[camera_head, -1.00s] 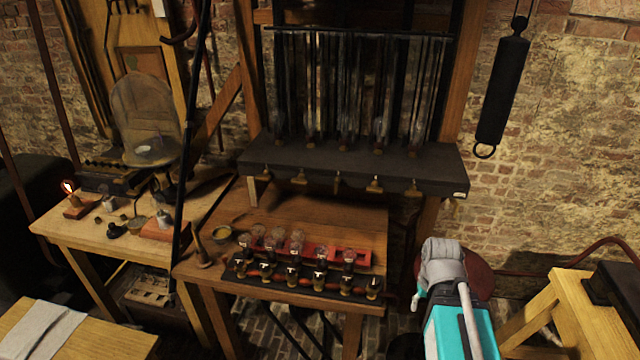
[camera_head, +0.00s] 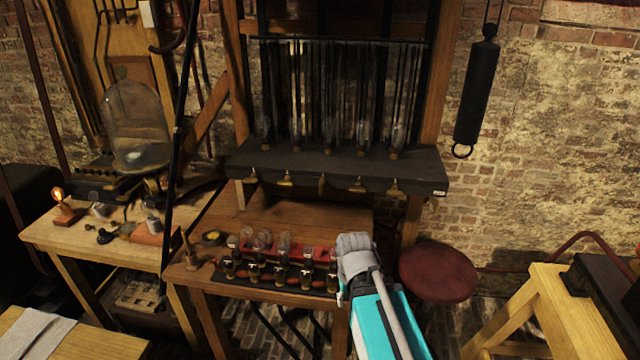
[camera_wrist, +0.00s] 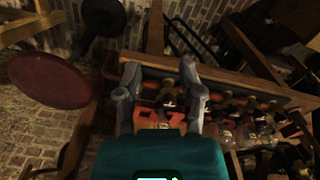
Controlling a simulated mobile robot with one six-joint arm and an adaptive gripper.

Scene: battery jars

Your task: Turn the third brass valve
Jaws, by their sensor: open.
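Brass valves hang in a row along the front edge of a dark shelf below glass tubes in the head view. The third brass valve (camera_head: 321,184), at the middle of the row, looks narrow and upright. No valve on the shelf is clear in the wrist view.
A wooden table (camera_head: 240,204) below the shelf (camera_head: 290,163) bears a row of dark and brass fittings (camera_head: 280,276) and a red rack of small glass jars. A red round stool (camera_head: 438,270) stands right of my arm. A black cylinder (camera_head: 476,92) hangs at right.

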